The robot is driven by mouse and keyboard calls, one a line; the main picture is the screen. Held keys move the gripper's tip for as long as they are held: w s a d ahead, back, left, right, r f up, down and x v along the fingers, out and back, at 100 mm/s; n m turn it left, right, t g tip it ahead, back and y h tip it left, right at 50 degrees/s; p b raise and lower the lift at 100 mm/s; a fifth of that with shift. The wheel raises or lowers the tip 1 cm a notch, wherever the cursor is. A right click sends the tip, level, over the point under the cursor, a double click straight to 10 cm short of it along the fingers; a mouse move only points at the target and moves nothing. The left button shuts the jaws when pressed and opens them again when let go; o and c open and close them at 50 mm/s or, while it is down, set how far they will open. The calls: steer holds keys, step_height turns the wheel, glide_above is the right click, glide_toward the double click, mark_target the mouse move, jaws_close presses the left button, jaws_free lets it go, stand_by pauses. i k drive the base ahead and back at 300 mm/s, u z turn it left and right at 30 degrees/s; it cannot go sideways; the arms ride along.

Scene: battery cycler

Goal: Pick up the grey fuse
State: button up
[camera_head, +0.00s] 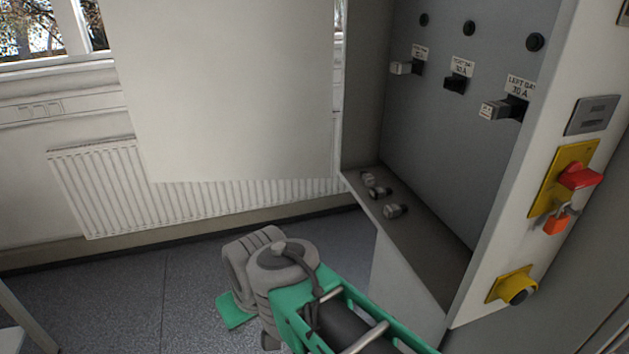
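Three small grey, rounded pieces lie on the cabinet's inner bottom ledge: a far one (368,178), a middle one (380,191) and a near, larger one (396,211). They look like loose fuses, too small to tell apart by shade. On the back panel, a light grey block (401,68) sits in the left holder and a grey block (494,110) in the right holder. The middle holder (457,84) looks dark. My green and grey arm is at the bottom centre, left of and below the ledge. My gripper's fingers do not show.
The open cabinet (428,115) has a white right edge bearing a red switch (580,177), an orange padlock (556,223) and a yellow-backed knob (516,288). A large pale panel (225,90) hangs left of the cabinet, before a radiator (110,190).

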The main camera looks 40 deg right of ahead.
mark_target(368, 180)
steer(key=u, duration=0.35)
steer(key=i, duration=0.95)
steer(key=z, duration=1.25)
